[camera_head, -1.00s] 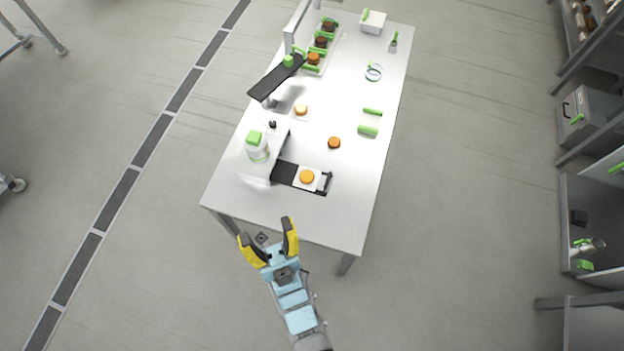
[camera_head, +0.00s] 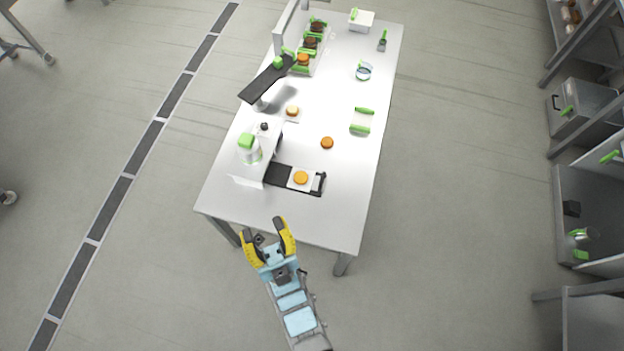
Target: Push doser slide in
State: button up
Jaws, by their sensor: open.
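The doser (camera_head: 250,150) is a white body with a green-capped container on top, at the near left of the white table. Its dark slide (camera_head: 281,174) sticks out to the right from under the body. A white square with an orange round (camera_head: 300,177) sits on the slide, and a dark handle (camera_head: 321,184) stands at the slide's right end. My gripper (camera_head: 265,229) is open and empty, its yellow fingers in front of the table's near edge, apart from the slide and the doser.
The table (camera_head: 345,210) has free room at its near right. A loose orange round (camera_head: 326,142), a round on a white square (camera_head: 292,111), green-ended pieces (camera_head: 361,128), a ring (camera_head: 364,71) and a tilted black plate (camera_head: 266,80) lie farther back. Shelves (camera_head: 585,190) stand at right.

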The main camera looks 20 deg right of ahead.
jog(key=w+d+f+m+g+h+b, duration=0.35)
jog(key=d+f+b, duration=0.25)
jog(key=f, duration=0.4)
jog(key=w+d+f+m+g+h+b, duration=0.35)
jog(key=w+d+f+g+b, duration=0.2)
jog(key=f, duration=0.45)
jog(key=w+d+f+m+g+h+b, duration=0.35)
jog(key=d+f+b, duration=0.3)
jog(key=f, duration=0.35)
jog(key=m+g+y+b, duration=0.4)
jog(key=g+y+b, duration=0.2)
jog(key=b, duration=0.8)
send_near(323, 178)
jog(key=shift+t, duration=0.25)
jog(key=v, duration=0.4)
jog(key=f+v, duration=0.1)
jog(key=v, duration=0.2)
jog(key=shift+s+d, duration=0.1)
jog(key=shift+s, duration=0.1)
jog(key=shift+x, duration=0.75)
jog(key=b+x, duration=0.2)
jog(key=x, duration=1.2)
jog(key=shift+w+f, duration=0.15)
jog(key=shift+w, duration=0.15)
jog(key=shift+w+d+b, duration=0.25)
jog(key=shift+w+b, duration=0.1)
jog(key=shift+w, duration=0.2)
